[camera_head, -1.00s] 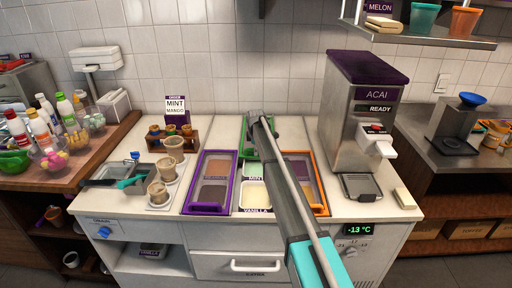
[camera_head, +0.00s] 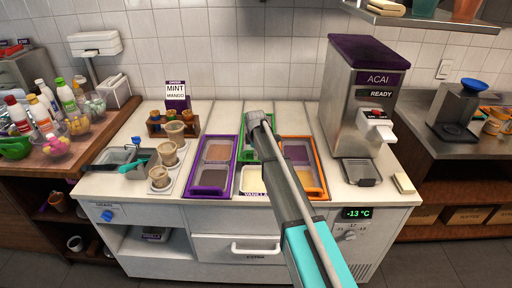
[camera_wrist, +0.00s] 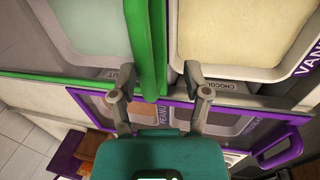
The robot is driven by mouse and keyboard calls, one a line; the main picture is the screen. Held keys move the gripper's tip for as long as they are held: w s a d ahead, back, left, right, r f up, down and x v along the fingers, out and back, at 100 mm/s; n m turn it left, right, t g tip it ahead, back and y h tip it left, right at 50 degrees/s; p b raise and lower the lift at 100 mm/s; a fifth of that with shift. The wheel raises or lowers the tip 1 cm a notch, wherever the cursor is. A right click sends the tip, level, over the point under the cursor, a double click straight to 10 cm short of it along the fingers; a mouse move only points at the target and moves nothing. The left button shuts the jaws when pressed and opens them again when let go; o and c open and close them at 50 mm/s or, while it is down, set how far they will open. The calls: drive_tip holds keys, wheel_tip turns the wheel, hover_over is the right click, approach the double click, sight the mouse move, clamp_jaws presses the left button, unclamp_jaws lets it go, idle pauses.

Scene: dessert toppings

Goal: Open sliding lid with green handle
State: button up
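The green-framed lid (camera_head: 243,147) is at the middle of the counter, between the purple and orange frames; my arm hides much of it. In the wrist view, its thick green edge (camera_wrist: 149,55) runs upright between the two fingers of my gripper (camera_wrist: 157,82). The fingers stand apart on either side of this edge, and I cannot tell whether they touch it. A clear panel lies left of the edge, and a cream-coloured tub (camera_wrist: 220,35) lies right of it. In the head view, my gripper (camera_head: 258,118) is over the lid.
The purple-framed lid (camera_head: 193,165) is to the left and the orange-framed lid (camera_head: 320,170) to the right. The acai machine (camera_head: 355,110) stands at the right. Bare counter (camera_head: 295,120) lies behind the lids.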

drive_tip(key=s+r+p, duration=0.1)
drive_tip(key=s, duration=0.9)
idle(0.6)
drive_tip(key=shift+r, duration=0.15)
